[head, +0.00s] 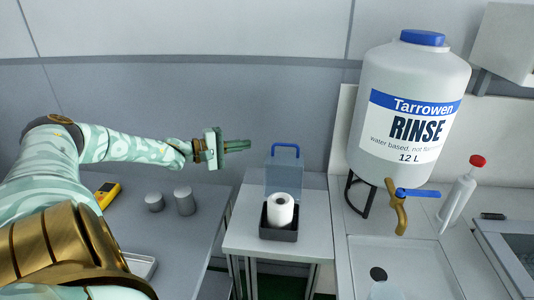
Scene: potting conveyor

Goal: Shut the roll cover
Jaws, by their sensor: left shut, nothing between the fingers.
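The roll cover (284,178) is a see-through grey panel with a blue handle (286,147) at its top. It stands raised behind a white paper roll (280,208). The roll stands upright in a dark open box (278,235) on a small white table. My left gripper (248,146) is shut and empty. In the picture its fingertips point right and lie just left of the blue handle, with a gap between. I cannot tell how far apart they are in depth. My right gripper is not in view.
Two grey cylinders (184,201) and a yellow device (107,194) are on the left table. A large white Rinse tank (410,110) with a brass tap (396,208) stands on the right counter. A white bottle with a red cap (459,197) is beside it. The small table's front is clear.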

